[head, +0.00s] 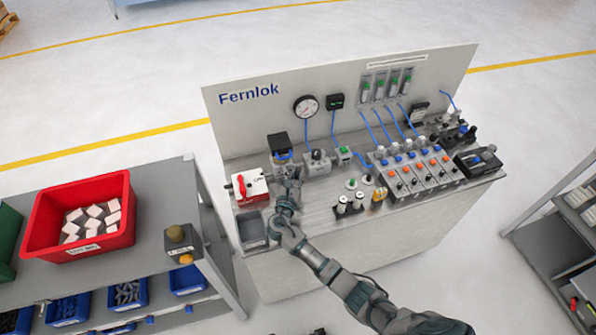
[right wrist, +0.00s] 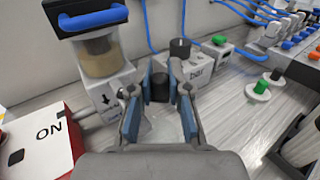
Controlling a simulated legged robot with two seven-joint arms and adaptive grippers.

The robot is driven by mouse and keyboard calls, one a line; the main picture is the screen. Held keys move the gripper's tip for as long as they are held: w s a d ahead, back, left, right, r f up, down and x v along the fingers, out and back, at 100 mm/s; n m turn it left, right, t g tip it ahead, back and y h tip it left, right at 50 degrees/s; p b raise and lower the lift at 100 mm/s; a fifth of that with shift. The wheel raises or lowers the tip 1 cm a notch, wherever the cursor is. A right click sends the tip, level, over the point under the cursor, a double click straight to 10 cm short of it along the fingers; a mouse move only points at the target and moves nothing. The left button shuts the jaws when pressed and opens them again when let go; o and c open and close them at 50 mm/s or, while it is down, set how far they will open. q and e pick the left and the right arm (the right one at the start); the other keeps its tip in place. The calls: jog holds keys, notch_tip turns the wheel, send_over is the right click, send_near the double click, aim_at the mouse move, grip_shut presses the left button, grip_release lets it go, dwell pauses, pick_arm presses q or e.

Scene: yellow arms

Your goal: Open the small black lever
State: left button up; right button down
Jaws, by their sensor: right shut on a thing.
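The small black lever (right wrist: 159,89) shows as a short dark piece between the blue-padded fingers of my right gripper (right wrist: 160,95) in the right wrist view. The fingers are closed in on it from both sides. In the head view my right gripper (head: 294,178) reaches over the left part of the bench, and its fingers hide the lever there. The lever's base and exact angle are mostly hidden. My left gripper is not in view.
A white-and-red box with a red handle (head: 242,186) stands left of the gripper. A black-topped filter unit (right wrist: 100,60) and a grey box with a black knob (right wrist: 197,72) stand close behind. A grey bin (head: 252,232) sits at the bench's front left corner.

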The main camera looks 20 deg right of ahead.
jog(key=m+g+h, duration=0.1)
jog(key=h, duration=0.1)
jog(key=shift+s+a+m+g+h, duration=0.15)
jog(key=shift+a+m+g+h, duration=0.15)
jog(key=shift+a+m+g, duration=0.1)
jog(key=m+g+h+b, duration=0.1)
jog(key=g, duration=0.1)
jog(key=a+m+g+h+b, duration=0.1)
jog(key=m+g+h+b, duration=0.1)
jog(key=s+m+g+h+b, duration=0.1)
jog(key=m+g+b, duration=0.1)
jog(key=shift+a+g+h, duration=0.25)
jog(key=shift+g+h, duration=0.15)
pick_arm(q)
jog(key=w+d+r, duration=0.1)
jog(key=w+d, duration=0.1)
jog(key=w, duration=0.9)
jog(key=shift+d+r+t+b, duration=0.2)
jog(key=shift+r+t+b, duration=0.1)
jog(key=shift+b, duration=0.1)
pick_arm(e)
jog(key=shift+m+g, duration=0.3)
jog(key=shift+m, duration=0.1)
jog(key=c, duration=1.1)
grip_release()
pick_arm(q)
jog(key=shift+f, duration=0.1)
pick_arm(e)
jog(key=shift+w+a, duration=0.1)
jog(key=shift+a, duration=0.05)
